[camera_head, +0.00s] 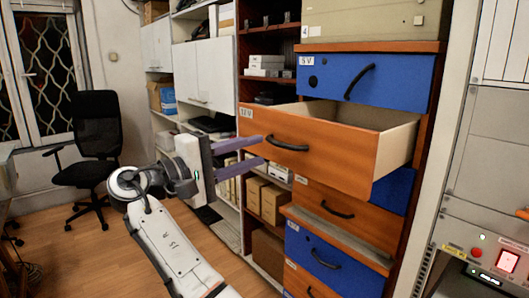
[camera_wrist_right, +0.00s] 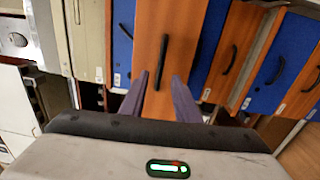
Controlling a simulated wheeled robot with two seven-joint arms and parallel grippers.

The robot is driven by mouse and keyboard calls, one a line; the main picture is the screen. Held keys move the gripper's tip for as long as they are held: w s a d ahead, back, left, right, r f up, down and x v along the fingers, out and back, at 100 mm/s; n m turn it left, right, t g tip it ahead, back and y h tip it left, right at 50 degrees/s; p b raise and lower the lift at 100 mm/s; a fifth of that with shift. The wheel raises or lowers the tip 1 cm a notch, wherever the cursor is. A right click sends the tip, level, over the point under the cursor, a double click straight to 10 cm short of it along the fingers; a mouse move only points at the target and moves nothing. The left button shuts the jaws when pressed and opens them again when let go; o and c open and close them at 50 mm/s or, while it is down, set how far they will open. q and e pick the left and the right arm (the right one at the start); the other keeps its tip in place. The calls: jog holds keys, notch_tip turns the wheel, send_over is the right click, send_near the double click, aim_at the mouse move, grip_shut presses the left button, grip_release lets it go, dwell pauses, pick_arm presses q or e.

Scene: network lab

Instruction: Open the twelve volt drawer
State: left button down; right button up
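The twelve volt drawer (camera_head: 330,150) is the orange one labelled 12V. It is pulled well out of the cabinet, with its pale inner side showing. Its dark curved handle (camera_head: 287,144) is on the front; in the right wrist view the handle (camera_wrist_right: 162,62) lies ahead between the fingertip lines. My right gripper (camera_head: 259,151) is open, its two purple fingers apart just left of the handle in the head view. It also shows in the right wrist view (camera_wrist_right: 160,78), with nothing seen held between the fingers. My left gripper is out of view.
A blue 5V drawer (camera_head: 395,82) sits shut above. An orange drawer (camera_head: 365,217) and a blue drawer (camera_head: 330,262) are below; the blue one juts out slightly. Shelves with boxes (camera_head: 272,203) stand left of the cabinet. A black office chair (camera_head: 98,130) stands farther left; floor is clear between.

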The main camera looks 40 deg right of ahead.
jog(key=a, duration=0.5)
jog(key=shift+s+a+f+b, duration=0.1)
jog(key=shift+a+b, duration=0.05)
jog(key=shift+b, duration=0.2)
jog(key=shift+f, duration=0.1)
